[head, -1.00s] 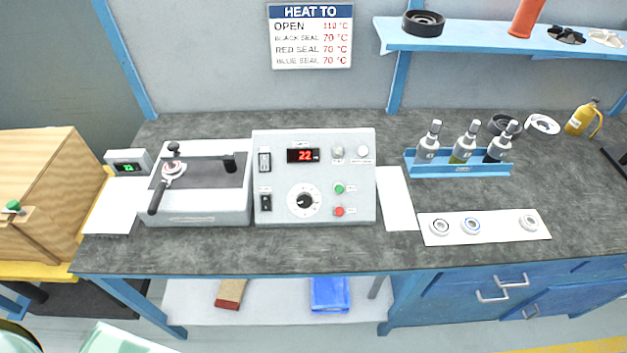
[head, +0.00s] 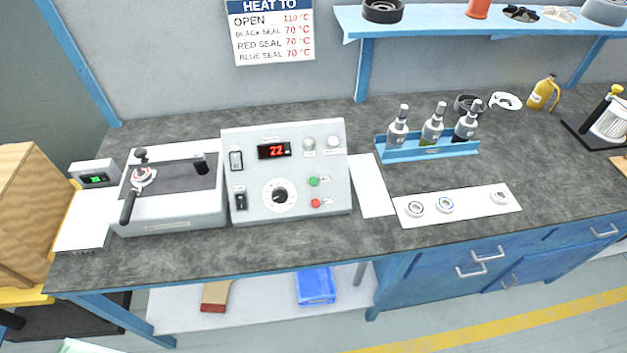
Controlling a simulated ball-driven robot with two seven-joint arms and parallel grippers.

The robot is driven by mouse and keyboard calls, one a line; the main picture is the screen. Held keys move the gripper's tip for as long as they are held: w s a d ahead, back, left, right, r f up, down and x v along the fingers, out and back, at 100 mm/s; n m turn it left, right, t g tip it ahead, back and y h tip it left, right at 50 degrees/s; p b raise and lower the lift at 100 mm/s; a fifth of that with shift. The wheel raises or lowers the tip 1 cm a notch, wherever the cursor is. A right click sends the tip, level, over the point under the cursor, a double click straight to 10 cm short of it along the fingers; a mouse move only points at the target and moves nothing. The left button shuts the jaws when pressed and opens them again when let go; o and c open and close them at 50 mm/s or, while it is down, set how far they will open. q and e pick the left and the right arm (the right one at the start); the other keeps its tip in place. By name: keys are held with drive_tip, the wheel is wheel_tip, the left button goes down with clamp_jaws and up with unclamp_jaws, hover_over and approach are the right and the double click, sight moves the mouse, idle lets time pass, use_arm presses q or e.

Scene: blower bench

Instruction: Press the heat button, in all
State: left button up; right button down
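The grey control box (head: 239,206) stands on the bench left of centre. Its red display (head: 273,150) reads 22. A green button (head: 313,181) sits above a red button (head: 315,203) on its right side; their small labels are too small to read, so I cannot tell which is heat. Neither of my grippers is in view.
Left of the box is a grey device with a black lever (head: 129,206) and a small green display (head: 97,179). Right are a blue bottle rack (head: 427,154) and a white strip with rings (head: 470,205). The bench front (head: 290,245) is clear. A wall sign (head: 270,30) lists temperatures.

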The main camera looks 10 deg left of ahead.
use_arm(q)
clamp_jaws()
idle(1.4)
